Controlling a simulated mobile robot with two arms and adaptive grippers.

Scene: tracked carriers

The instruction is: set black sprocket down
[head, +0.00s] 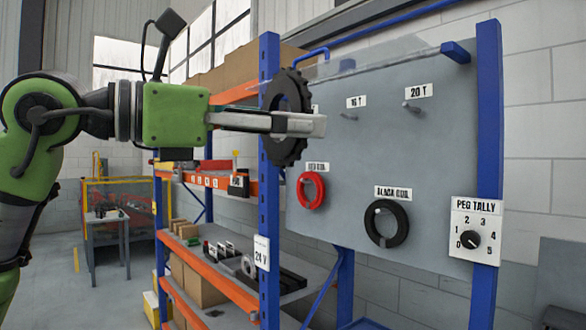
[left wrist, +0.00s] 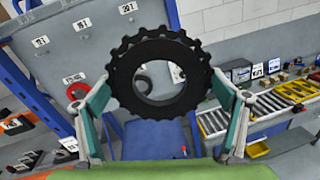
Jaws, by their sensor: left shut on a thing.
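The black sprocket (head: 290,92) is a toothed ring with a large round hole. My left gripper (head: 316,125) is shut on it and holds it upright in the air, in front of the left part of a grey peg board (head: 440,140). In the left wrist view the sprocket (left wrist: 121,72) is between the two fingers of my left gripper (left wrist: 160,96), its hole open to view. On the board, the pegs under the 16 T label (head: 356,102) and the 20 T label (head: 419,91) are bare. The sprocket partly hides a label further left. My right gripper is not in view.
A red coil (head: 311,190) and a black coil (head: 386,223) hang low on the board. A peg tally dial (head: 474,239) is at its right edge. A blue post (head: 269,200) and orange-edged shelves (head: 215,273) stand at the left.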

